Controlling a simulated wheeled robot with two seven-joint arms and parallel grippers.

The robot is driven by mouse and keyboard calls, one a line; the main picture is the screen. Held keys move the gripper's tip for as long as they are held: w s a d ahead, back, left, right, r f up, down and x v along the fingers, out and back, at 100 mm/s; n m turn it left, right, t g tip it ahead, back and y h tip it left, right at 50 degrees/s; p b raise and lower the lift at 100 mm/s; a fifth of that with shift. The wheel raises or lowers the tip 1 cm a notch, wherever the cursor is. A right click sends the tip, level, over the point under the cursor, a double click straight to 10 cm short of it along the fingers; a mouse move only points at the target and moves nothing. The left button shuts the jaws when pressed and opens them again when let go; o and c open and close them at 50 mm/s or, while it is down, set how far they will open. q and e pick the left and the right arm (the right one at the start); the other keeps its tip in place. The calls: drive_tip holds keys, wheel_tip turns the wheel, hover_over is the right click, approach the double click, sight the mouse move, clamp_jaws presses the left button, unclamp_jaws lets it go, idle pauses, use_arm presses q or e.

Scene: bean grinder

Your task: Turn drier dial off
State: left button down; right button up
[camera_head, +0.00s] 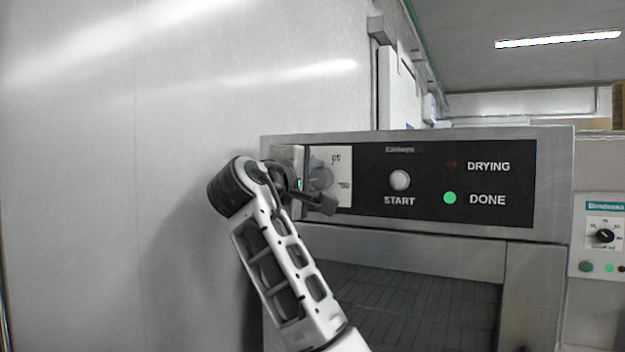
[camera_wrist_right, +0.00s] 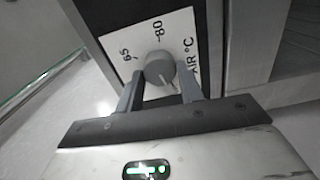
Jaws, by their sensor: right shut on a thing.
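The drier's control panel (camera_head: 435,217) spans the top front of the drier. Its grey round dial (camera_head: 321,177) sits on a white scale plate at the panel's left end, partly hidden by my gripper. My right gripper (camera_head: 325,198) is at the dial. In the right wrist view the dial (camera_wrist_right: 159,68) lies between the fingertips of my right gripper (camera_wrist_right: 160,88), which is shut on it. Marks 65 and 80 show on the plate. My left gripper is out of view.
A START button (camera_head: 400,180) and a green lamp (camera_head: 450,198) beside DONE are on the panel; the DRYING lamp (camera_head: 451,165) is dark. A smaller control box with a black dial (camera_head: 604,236) is at the right. A grey wall stands close on the left.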

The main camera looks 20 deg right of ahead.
drive_tip(key=shift+n, duration=0.5)
drive_tip(key=o, duration=1)
drive_tip(key=shift+s+a, duration=0.15)
drive_tip(key=shift+a, duration=0.05)
use_arm(q)
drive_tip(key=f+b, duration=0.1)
drive_tip(key=b, duration=0.1)
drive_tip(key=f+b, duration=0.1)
drive_tip(key=b, duration=0.1)
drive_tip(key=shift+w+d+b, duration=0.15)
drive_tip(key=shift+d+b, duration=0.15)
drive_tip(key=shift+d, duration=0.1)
use_arm(e)
drive_tip(key=v, duration=1.5)
drive_tip(key=shift+s+a, duration=0.15)
drive_tip(key=shift+s, duration=0.05)
